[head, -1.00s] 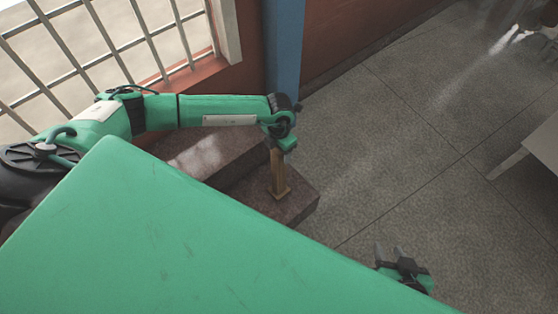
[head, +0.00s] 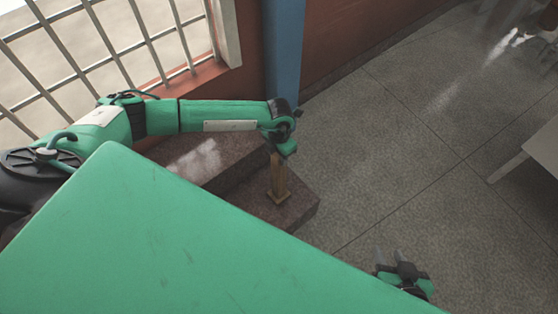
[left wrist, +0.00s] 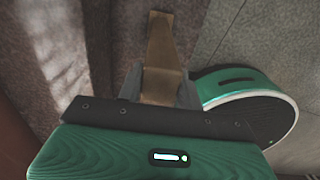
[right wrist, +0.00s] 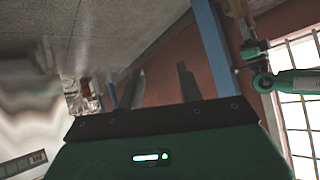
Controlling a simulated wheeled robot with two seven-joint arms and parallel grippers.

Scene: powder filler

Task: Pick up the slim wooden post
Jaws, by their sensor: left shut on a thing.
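The slim wooden post (head: 278,178) is upright, with its wider foot at the corner of the dark stone ledge; I cannot tell whether a small gap lies under it. My left gripper (head: 279,155) is at its top from above. In the left wrist view the post (left wrist: 160,50) runs between the two grey fingers (left wrist: 162,85), which are shut on it. My right gripper (head: 391,256) is far from the post, over the floor at the lower right. Its two fingers stand apart and empty in the right wrist view (right wrist: 160,88).
The stone ledge (head: 305,200) sits by a barred window (head: 130,40) and a blue pillar (head: 284,50). A pale table (head: 540,145) is at the right edge. The speckled floor (head: 400,150) between is clear. A round green-and-white part (left wrist: 240,90) shows beside the post.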

